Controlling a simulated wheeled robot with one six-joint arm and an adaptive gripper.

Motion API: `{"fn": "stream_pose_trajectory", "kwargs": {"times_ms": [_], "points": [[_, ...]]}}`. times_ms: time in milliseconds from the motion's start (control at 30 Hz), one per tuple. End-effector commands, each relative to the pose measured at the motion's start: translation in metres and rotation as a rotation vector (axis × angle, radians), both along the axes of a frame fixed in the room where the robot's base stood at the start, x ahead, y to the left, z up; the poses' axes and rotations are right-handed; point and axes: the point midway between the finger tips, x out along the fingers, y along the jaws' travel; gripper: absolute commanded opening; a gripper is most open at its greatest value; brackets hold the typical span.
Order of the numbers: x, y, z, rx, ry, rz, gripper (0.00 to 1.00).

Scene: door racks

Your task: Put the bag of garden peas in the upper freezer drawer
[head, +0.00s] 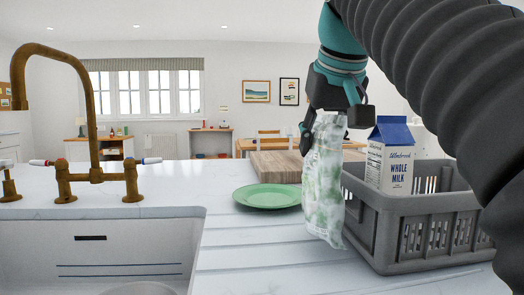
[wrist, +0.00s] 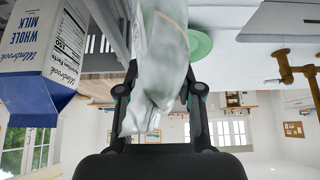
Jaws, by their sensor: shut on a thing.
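A pale bag with green patches (head: 323,190), which fits the bag of garden peas, hangs upright from my gripper (head: 324,128). My gripper is shut on its top end. In the head view the bag hangs in front of the left end of the grey basket, over the white counter; I cannot tell if its lower end touches anything. In the wrist view the bag (wrist: 165,60) runs between the two dark fingers, and its print is not readable. The freezer and its upper drawer are not in view.
A grey slatted basket (head: 430,235) holds a blue-topped milk carton (head: 390,157). A green plate (head: 267,196) and a wooden board (head: 275,166) lie on the counter. A sink (head: 95,250) with a brass tap (head: 95,174) is at left.

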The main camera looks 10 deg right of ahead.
Motion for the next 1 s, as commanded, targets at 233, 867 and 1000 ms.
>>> {"fn": "stream_pose_trajectory", "kwargs": {"times_ms": [233, 867, 1000], "points": [[0.040, 0.000, 0.002, 0.000, -0.001, 0.000, 0.00], [0.072, 0.000, -0.004, 0.000, -0.001, 0.000, 0.00], [0.072, 0.000, -0.012, 0.000, -0.001, 0.000, 0.00]]}}
